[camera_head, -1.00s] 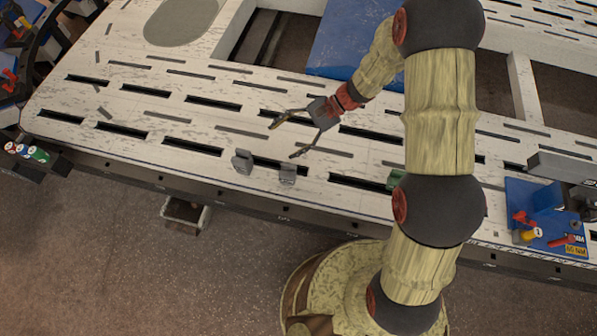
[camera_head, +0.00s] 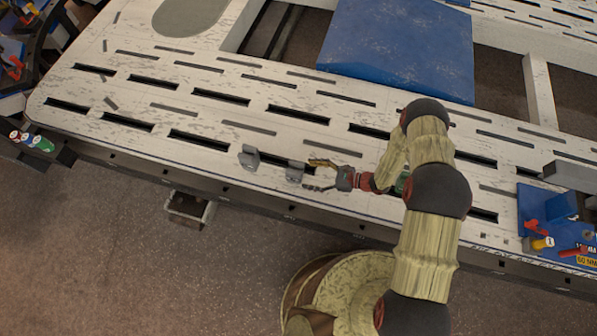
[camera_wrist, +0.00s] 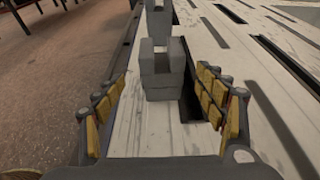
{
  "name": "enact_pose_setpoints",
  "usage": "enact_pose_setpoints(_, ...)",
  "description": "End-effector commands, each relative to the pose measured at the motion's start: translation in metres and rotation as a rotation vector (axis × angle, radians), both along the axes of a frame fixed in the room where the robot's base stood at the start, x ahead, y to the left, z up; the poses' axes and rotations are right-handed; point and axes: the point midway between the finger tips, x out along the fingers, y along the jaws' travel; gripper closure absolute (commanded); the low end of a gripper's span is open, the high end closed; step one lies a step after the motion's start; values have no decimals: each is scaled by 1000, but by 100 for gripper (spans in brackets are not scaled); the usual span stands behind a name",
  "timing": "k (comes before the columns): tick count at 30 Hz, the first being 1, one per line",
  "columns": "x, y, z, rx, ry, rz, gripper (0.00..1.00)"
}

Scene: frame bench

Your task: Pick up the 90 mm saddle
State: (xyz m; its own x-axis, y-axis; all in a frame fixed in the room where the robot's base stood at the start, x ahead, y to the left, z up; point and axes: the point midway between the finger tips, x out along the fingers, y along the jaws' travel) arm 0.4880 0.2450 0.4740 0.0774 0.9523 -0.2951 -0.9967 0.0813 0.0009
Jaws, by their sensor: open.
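Two small grey saddles stand on the white slotted bench (camera_head: 60,88) near its front edge. The nearer one to my gripper (camera_head: 295,171) is the right saddle; the left saddle (camera_head: 249,157) stands farther off. No size marking is readable on either, so I cannot tell which is 90 mm. My gripper (camera_head: 309,175) is open, low over the bench, just right of the right saddle. In the wrist view, that notched saddle (camera_wrist: 162,72) stands upright ahead, between the lines of the spread fingers. The other saddle (camera_wrist: 158,25) shows behind it. Nothing is held.
A blue board (camera_head: 535,215) with red and yellow parts lies at the right. A blue panel (camera_head: 400,50) lies at the back. Dark slots cross the bench. A small bin (camera_head: 190,208) is below the front edge.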

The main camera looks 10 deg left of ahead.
Motion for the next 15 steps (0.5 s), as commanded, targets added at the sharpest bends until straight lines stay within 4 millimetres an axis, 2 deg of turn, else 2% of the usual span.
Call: enact_pose_setpoints(15,7,60,-20,0,0,5,29)
